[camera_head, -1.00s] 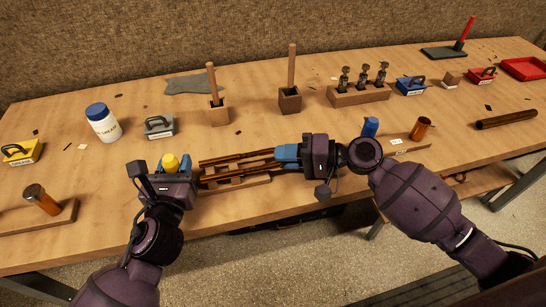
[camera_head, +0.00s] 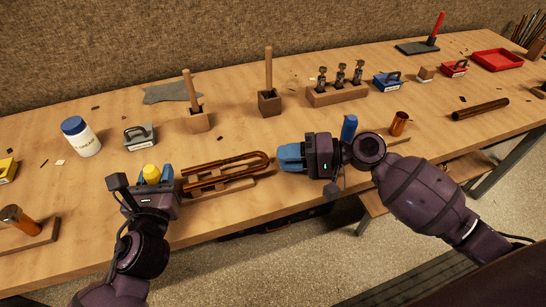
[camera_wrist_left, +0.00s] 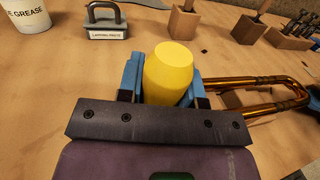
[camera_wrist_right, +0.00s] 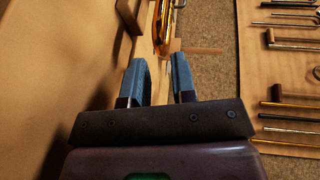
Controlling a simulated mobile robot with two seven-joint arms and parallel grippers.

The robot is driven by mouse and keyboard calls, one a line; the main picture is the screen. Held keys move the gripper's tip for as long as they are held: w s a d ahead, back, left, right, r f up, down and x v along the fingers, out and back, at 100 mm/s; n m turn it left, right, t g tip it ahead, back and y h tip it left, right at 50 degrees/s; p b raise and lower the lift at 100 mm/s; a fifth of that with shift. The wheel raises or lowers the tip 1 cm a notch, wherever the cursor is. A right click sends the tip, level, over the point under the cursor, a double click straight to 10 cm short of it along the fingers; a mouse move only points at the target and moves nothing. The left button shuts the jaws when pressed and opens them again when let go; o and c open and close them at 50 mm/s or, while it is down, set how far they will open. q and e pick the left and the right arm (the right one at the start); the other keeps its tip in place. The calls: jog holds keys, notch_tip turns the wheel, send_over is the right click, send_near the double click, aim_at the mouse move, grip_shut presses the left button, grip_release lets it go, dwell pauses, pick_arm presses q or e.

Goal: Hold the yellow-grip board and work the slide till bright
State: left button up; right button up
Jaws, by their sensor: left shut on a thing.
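The yellow grip (camera_head: 151,173) stands up between the blue fingers of my left gripper (camera_wrist_left: 165,80), which is shut on it; it fills the left wrist view's centre (camera_wrist_left: 170,72). The copper-brown U-shaped slide (camera_head: 240,163) lies over a wooden board (camera_head: 262,176) to the right of the yellow grip, its bend pointing right. The slide shows at the top of the right wrist view (camera_wrist_right: 162,25).
Behind stand a grease jar (camera_head: 81,136), a grey-handled lapping block (camera_head: 140,136) and two wooden holders with upright handles (camera_head: 198,119) (camera_head: 269,102). A blue cylinder (camera_head: 349,127) and a copper cup (camera_head: 399,123) stand behind my right wrist. The table's front edge is close.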

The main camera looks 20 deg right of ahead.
aim_at(266, 156)
jog(key=v, duration=0.8)
jog(key=shift+o, duration=0.2)
jog(key=shift+o, duration=1.1)
jog(key=shift+w, duration=0.1)
jog(key=shift+w+a, duration=0.25)
jog(key=shift+a, duration=0.05)
jog(key=x, duration=1.2)
jog(key=shift+a+f, duration=0.1)
jog(key=shift+c, duration=0.4)
grip_shut()
